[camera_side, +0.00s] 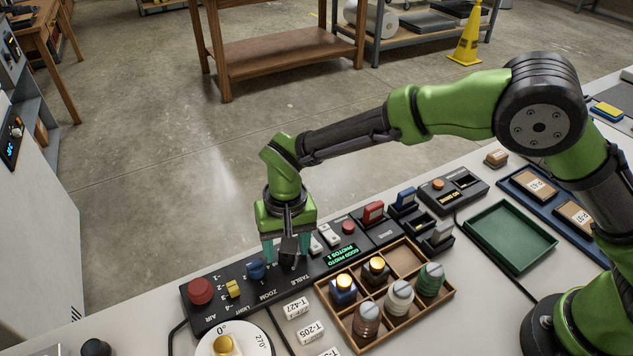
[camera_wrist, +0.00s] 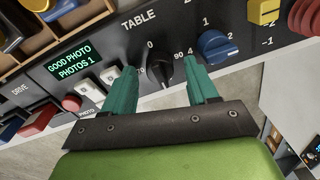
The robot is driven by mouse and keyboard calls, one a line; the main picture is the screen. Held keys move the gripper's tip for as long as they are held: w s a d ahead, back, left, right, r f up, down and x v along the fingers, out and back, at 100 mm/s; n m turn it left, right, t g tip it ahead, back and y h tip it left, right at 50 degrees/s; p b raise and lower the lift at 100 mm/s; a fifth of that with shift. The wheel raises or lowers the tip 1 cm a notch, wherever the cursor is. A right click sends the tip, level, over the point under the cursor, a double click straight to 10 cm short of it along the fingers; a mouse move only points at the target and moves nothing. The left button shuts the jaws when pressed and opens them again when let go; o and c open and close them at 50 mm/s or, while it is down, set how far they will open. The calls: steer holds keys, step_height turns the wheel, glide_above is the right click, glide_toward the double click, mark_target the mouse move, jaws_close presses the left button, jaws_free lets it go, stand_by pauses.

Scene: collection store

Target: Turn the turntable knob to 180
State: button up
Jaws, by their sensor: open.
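The black turntable knob (camera_wrist: 161,74), under the label TABLE, sits on the dark control panel (camera_wrist: 100,45). Marks 0 and 90 show around it in the wrist view; a mark on its left is partly covered by a finger, and I cannot read its exact setting. My gripper (camera_wrist: 161,66) is open, with one teal finger on each side of the knob; I cannot tell whether they touch it. In the side view my gripper (camera_side: 286,250) points down over the panel and partly hides the knob. The white turntable (camera_side: 255,338) shows 0° and 270°, with a yellow-topped piece on it.
The blue zoom knob (camera_side: 257,269) is close beside my gripper, then a yellow light switch (camera_side: 233,289) and red air button (camera_side: 200,291). The display (camera_side: 341,255) reads GOOD PHOTO, PHOTOS 1. A wooden divided box (camera_side: 396,328) with spools and lit pieces stands in front.

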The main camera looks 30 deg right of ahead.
step_height(320, 180, up, 17)
steer(key=shift+d, duration=0.45)
steer(key=shift+f, duration=0.1)
steer(key=s+d+r+t, duration=0.1)
steer(key=s+d+t, duration=0.1)
steer(key=s+d, duration=0.3)
steer(key=s+d+r+m+t+y, duration=0.1)
steer(key=s+d, duration=0.5)
steer(key=d, duration=0.8)
steer(key=s+d+r+t, duration=0.2)
steer(key=s+d+t, duration=0.2)
steer(key=d, duration=0.5)
steer(key=shift+s+d+r+m, duration=0.15)
steer(key=shift+s+r+m, duration=0.2)
steer(key=shift+s, duration=0.35)
steer(key=shift+c, duration=0.4)
